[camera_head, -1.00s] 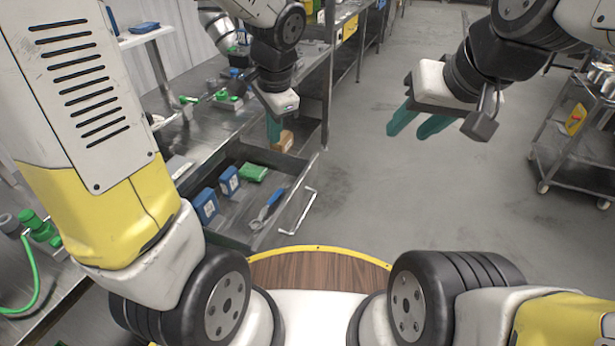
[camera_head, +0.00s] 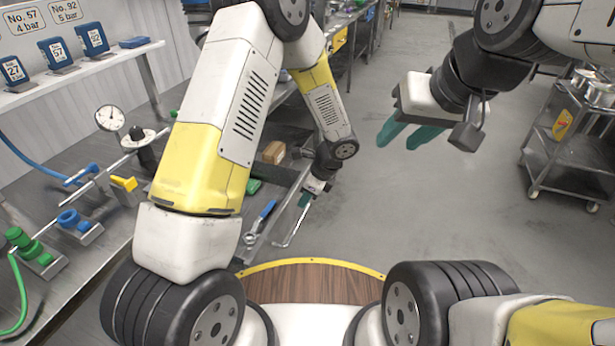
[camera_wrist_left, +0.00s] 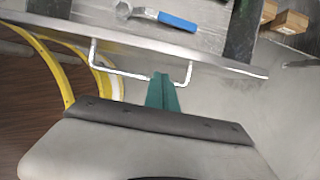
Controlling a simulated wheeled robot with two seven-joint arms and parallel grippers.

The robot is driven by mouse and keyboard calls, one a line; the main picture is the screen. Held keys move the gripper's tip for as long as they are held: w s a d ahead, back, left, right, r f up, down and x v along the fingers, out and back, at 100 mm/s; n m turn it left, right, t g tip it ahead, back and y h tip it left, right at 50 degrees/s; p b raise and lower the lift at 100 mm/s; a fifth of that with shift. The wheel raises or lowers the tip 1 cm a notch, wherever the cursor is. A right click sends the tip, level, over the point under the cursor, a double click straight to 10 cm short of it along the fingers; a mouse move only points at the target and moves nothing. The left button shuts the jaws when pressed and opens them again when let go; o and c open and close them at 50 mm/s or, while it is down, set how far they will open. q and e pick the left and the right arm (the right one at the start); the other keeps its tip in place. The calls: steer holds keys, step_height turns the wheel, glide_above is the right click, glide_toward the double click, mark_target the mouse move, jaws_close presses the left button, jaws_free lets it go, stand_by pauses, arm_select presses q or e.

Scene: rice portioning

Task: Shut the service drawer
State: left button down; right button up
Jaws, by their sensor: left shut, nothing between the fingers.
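The service drawer (camera_head: 258,247) stands pulled out from under the metal bench, left of my base. Its front panel (camera_wrist_left: 215,58) and bar handle (camera_wrist_left: 120,73) show in the left wrist view; the handle also shows in the head view (camera_head: 290,228). My left gripper (camera_head: 304,200) is shut and empty, with its green fingers at the handle; in the left wrist view the fingertips (camera_wrist_left: 161,77) overlap the handle's bar, and I cannot tell whether they touch. My right gripper (camera_head: 405,137) hangs over the open floor, its green fingers apart and empty.
A blue-handled wrench (camera_head: 262,218), a green item (camera_head: 254,186) and a brown block (camera_head: 274,152) are in the drawer. The bench (camera_head: 95,215) carries valves and a gauge (camera_head: 110,118). A metal cart (camera_head: 575,145) stands at right. The floor between is clear.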

arm_select(q)
steer(key=x, duration=0.5)
steer(key=shift+a+f, duration=0.15)
steer(key=shift+f, duration=0.25)
